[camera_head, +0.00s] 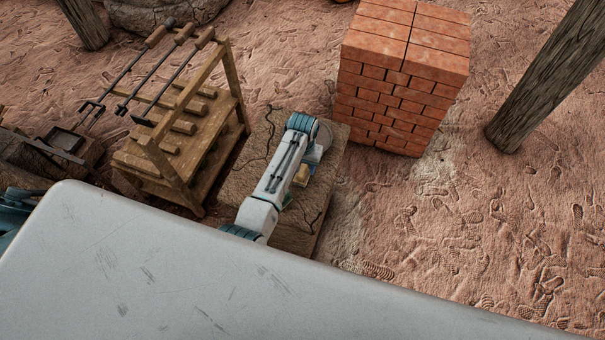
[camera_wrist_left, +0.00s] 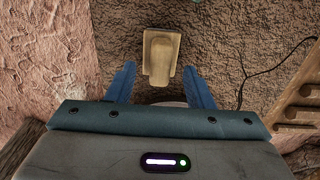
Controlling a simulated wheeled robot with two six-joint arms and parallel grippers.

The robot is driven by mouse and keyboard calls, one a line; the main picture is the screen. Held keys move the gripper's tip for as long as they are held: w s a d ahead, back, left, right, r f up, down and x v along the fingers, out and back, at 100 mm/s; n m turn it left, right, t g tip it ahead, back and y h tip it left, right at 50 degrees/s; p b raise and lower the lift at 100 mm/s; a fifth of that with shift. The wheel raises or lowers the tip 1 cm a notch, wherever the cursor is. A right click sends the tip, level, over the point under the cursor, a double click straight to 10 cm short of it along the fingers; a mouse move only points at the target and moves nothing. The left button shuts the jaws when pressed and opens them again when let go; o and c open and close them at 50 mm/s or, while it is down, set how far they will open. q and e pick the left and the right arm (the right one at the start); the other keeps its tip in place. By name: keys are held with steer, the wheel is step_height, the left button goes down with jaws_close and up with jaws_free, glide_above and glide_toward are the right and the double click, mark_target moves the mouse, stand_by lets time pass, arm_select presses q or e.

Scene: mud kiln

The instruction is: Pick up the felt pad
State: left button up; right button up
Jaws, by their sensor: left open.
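A small tan block with a raised, rounded, handle-like part (camera_wrist_left: 161,57) lies on the rough brown top of a stand in the left wrist view; it looks like the felt pad, though its material is hard to tell. In the head view a small yellowish piece of it (camera_head: 302,175) shows beside my arm. My left gripper (camera_wrist_left: 160,72) is open, with its two blue fingers apart on either side of the block's near end. I cannot tell whether they touch it. In the head view my left gripper (camera_head: 315,155) is mostly hidden by my arm. My right gripper is not in view.
The brown stand (camera_head: 262,150) has dark cracks on its top. A wooden rack (camera_head: 170,150) with long-handled tools stands close on its left. A red brick stack (camera_head: 400,85) stands behind right, and a wooden post (camera_head: 550,75) farther right. Open earth lies at right.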

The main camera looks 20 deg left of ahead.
mark_target(302, 170)
arm_select(q)
steer(key=shift+s+f, duration=0.1)
steer(key=shift+f, duration=1.4)
steer(key=shift+c, duration=0.5)
jaws_close()
steer(key=shift+r, duration=0.1)
step_height(302, 170, up, 10)
steer(key=shift+f+b, duration=0.1)
steer(key=shift+b, duration=0.25)
